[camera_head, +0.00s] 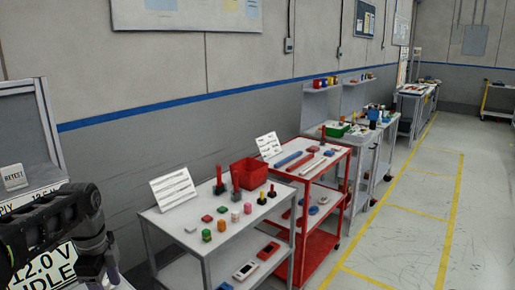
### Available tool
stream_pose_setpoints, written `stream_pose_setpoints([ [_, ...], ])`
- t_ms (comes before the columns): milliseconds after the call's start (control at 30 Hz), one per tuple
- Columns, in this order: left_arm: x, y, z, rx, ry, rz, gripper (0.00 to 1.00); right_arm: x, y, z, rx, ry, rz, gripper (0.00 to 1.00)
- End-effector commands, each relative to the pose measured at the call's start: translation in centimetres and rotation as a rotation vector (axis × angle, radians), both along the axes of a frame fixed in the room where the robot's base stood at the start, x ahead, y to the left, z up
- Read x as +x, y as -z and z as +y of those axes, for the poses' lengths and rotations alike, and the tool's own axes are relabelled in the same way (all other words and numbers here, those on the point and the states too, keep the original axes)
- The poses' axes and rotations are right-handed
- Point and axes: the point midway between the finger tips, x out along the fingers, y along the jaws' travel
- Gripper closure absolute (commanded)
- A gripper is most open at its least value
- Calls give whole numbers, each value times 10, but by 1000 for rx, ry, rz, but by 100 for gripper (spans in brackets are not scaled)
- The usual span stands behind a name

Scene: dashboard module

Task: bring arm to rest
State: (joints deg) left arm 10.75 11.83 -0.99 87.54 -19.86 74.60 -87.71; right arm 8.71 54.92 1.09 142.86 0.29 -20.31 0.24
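My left arm, dark and jointed, comes in from the left at the lower left of the head view. It bends at a raised joint and turns down toward the bottom edge. No gripper fingers show on it. My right arm and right gripper are not in view. Behind my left arm stands a test station with a display panel (62,262) reading "12.0 V IDLE", partly covered by the arm.
A grey cart (180,243) with small coloured parts and a sign (173,189) stands right of my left arm. More benches line the wall. The floor (420,215) at right is clear, with yellow lines.

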Motion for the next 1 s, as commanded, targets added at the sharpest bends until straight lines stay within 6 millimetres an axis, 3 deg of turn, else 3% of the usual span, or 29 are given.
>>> stream_pose_setpoints([
  [233,34,7,-5,-32,-207,-142,38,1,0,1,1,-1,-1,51],
  [367,56,24,-19,-89,-358,-229,38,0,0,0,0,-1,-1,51],
  [467,72,50,-38,-156,-492,-277,38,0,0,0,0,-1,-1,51],
  [567,84,90,-67,-250,-653,-304,38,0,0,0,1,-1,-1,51],
  [667,84,146,-108,-364,-852,-293,38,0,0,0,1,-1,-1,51],
  [767,63,212,-155,-472,-1077,-239,38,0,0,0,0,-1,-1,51],
  [867,22,271,-197,-539,-1284,-157,38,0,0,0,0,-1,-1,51],
  [1000,-60,335,-244,-544,-1497,-19,38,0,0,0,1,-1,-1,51],
])
